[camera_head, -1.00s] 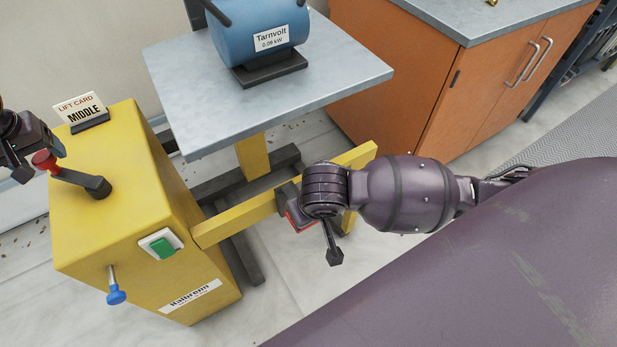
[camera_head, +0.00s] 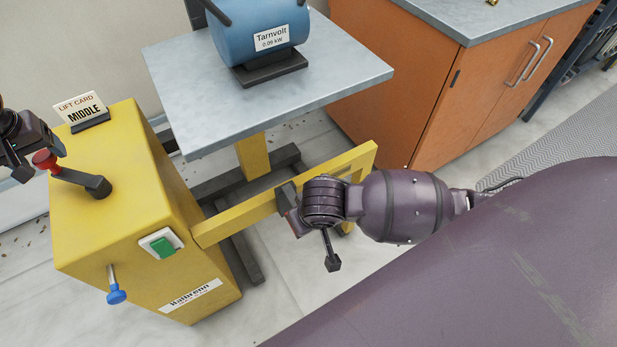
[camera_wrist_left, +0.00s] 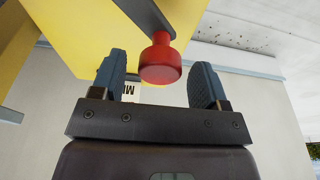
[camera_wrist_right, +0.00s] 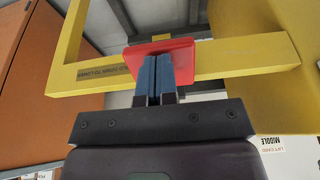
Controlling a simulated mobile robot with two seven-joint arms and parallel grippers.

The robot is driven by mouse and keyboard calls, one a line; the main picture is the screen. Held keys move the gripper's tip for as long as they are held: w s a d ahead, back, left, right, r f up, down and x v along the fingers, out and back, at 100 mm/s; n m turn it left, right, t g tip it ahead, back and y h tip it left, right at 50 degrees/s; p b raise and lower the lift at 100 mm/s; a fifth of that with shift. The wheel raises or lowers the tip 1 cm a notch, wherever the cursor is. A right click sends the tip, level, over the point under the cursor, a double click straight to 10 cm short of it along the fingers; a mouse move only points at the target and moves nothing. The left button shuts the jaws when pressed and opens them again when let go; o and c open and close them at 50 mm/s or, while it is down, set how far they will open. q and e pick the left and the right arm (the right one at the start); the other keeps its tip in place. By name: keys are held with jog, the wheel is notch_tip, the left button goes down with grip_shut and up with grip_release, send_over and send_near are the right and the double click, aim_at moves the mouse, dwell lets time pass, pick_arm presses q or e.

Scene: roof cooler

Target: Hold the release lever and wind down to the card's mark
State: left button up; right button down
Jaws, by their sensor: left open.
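The crank's red knob (camera_head: 45,160) stands on a dark arm on top of the yellow column (camera_head: 150,200). My left gripper (camera_head: 28,168) is open at the knob. In the left wrist view the knob (camera_wrist_left: 160,62) is between the spread fingers, without clear contact. The lift card (camera_head: 82,108) on the column reads MIDDLE. In the right wrist view a red paddle (camera_wrist_right: 160,52), apparently the release lever, sits at the yellow bar (camera_wrist_right: 240,62). My right gripper (camera_wrist_right: 160,72) is shut, its fingers together in front of the paddle; touching is unclear. The head view hides most of the paddle.
The grey lift table (camera_head: 340,80) carries a blue motor (camera_head: 255,35). A green switch (camera_head: 162,246) and a blue knob (camera_head: 116,295) are on the column. An orange cabinet (camera_head: 400,90) stands behind at the right.

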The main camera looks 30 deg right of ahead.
pick_arm(q)
jog(key=c, duration=1)
jog(key=shift+d, duration=0.15)
jog(key=shift+w+d, duration=0.6)
jog(key=shift+d, duration=0.05)
jog(key=shift+d, duration=0.1)
jog(key=shift+w+d, duration=0.45)
jog(key=shift+d, duration=0.55)
